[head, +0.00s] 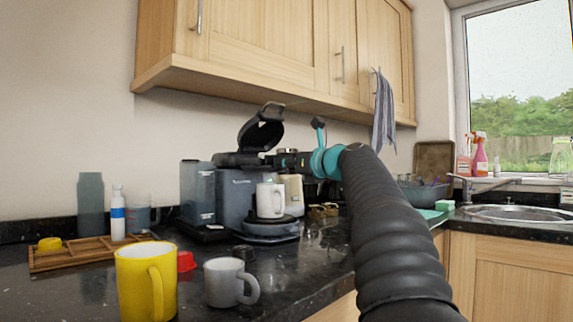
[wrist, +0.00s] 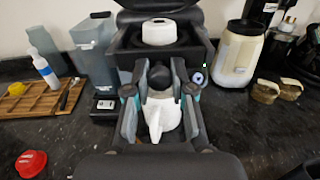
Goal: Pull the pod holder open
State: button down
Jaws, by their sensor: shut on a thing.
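The coffee machine (head: 234,192) is a grey-blue box on the counter with its black lid (head: 262,132) raised. In the wrist view a round white thing (wrist: 158,32) sits in its dark open top. The pod holder's dark rounded handle (wrist: 160,76) sticks out at the front, between my fingers. My gripper (head: 278,160) is at the machine's upper front, shut on this handle; it also shows in the wrist view (wrist: 160,92). The holder looks pushed in, though my fingers hide part of it. A white mug (head: 270,200) stands below on the drip tray (head: 270,229).
A yellow mug (head: 134,282) and a grey mug (head: 222,284) stand at the front left. A red lid (head: 187,262) and wooden tray (head: 75,258) are nearby. A cream canister (wrist: 236,54) stands right of the machine. Cupboards (head: 250,40) hang above.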

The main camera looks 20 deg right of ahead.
jog(key=v, duration=0.8)
jog(key=c, duration=1)
grip_release()
jog(key=shift+w, duration=0.1)
jog(key=shift+o, duration=0.2)
jog(key=v, duration=1.2)
